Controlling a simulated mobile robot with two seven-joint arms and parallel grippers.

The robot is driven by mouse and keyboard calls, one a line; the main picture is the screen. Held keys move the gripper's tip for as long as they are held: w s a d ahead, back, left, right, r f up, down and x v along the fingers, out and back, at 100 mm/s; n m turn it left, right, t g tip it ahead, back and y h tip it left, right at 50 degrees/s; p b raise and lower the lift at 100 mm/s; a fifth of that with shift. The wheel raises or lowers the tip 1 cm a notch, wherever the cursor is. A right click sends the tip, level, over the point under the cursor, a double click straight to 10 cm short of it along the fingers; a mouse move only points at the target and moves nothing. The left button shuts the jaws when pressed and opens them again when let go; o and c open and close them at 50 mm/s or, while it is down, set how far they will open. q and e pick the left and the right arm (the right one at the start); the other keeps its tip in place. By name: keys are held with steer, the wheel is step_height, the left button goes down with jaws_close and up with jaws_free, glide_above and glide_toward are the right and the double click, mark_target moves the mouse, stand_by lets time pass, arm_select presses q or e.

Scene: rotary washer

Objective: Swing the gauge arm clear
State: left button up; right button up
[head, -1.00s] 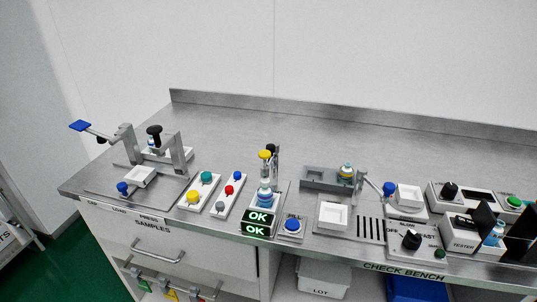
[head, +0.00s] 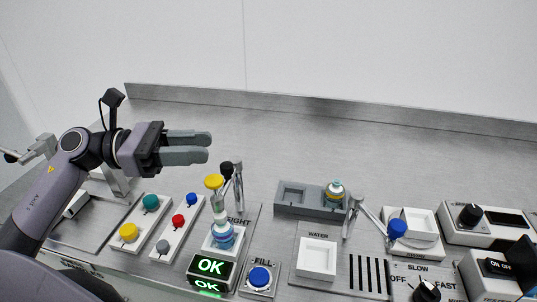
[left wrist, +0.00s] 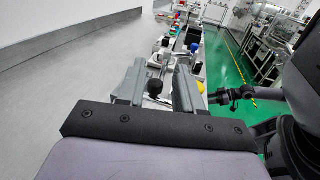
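The height gauge stands left of centre in the head view, with a metal post (head: 239,185), a black knob (head: 226,168) and a yellow knob (head: 214,181). A bottle with a blue band (head: 222,234) stands under the yellow knob, behind the lit OK display (head: 211,267). My left gripper (head: 207,147) is open and empty. It points right, above and behind the gauge, apart from it. In the left wrist view its fingers (left wrist: 160,66) are spread, with a black knob (left wrist: 155,87) showing between and beyond them. My right gripper is out of view.
Left of the gauge are button panels (head: 171,243). To its right are the FILL button (head: 260,277), a grey tray (head: 292,208) holding another bottle (head: 335,193), a blue-knobbed lever (head: 397,229) and a white WATER basin (head: 317,257). The bench behind is clear.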

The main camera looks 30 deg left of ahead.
mark_target(228, 165)
arm_select(q)
steer(key=w+d+f, duration=0.1)
steer(key=d+f, duration=0.1)
steer(key=d, duration=0.1)
steer(key=w+d+f, duration=0.1)
steer(key=d, duration=0.1)
steer(key=shift+w+f, duration=0.3)
steer(key=shift+x, duration=0.85)
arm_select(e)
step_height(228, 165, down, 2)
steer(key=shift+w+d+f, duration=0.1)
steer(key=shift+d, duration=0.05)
arm_select(q)
steer(key=shift+f, duration=0.15)
jaws_close()
